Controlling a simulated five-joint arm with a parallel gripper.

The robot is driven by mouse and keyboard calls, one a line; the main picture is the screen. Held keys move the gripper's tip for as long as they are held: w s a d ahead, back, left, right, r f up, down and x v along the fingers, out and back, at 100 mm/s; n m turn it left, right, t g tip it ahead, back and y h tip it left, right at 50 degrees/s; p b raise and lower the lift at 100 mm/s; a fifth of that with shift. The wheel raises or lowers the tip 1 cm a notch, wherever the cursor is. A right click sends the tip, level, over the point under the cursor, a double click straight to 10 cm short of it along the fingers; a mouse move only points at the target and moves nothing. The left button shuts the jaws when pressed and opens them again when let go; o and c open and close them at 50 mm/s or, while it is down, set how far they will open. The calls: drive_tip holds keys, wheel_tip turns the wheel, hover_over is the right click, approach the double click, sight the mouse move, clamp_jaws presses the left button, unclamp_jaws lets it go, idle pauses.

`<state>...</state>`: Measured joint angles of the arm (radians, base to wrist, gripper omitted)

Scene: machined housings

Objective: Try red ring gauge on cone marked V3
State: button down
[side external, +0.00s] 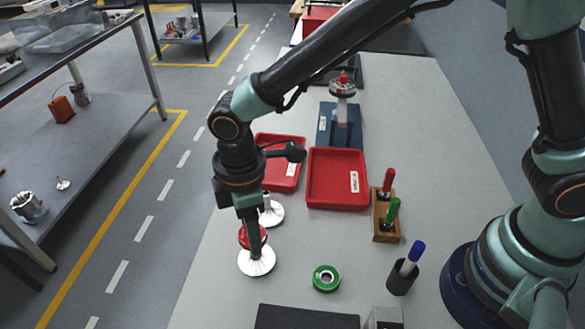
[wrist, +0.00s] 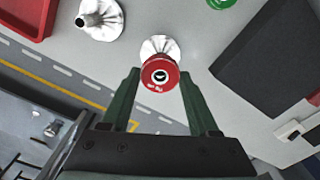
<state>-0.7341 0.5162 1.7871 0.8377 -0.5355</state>
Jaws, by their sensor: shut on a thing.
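The red ring gauge (wrist: 149,82) is between the fingers of my gripper (wrist: 160,74), which is shut on it. In the side view the red ring (side external: 243,238) shows beside my gripper (side external: 254,248), at the upper part of a white cone (side external: 257,264) with a wide flared base. In the wrist view that cone (wrist: 158,45) shows behind the ring, and a pale rim with a dark centre shows in the ring's hole. I cannot tell how far the ring is around the cone. A second white cone (side external: 273,214) stands just behind; also in the wrist view (wrist: 98,20). No V3 mark is legible.
A green ring (side external: 326,278) lies right of the cones. Two red trays (side external: 337,204) (side external: 290,143) stand behind. A wooden stand (side external: 386,234) with red and green handled gauges, a dark pen cup (side external: 401,281) and a black mat (side external: 300,318) are to the right and front.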

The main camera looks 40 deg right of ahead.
drive_tip(key=shift+r, duration=1.6)
wheel_tip(320, 180, up, 5)
drive_tip(key=shift+r, duration=0.1)
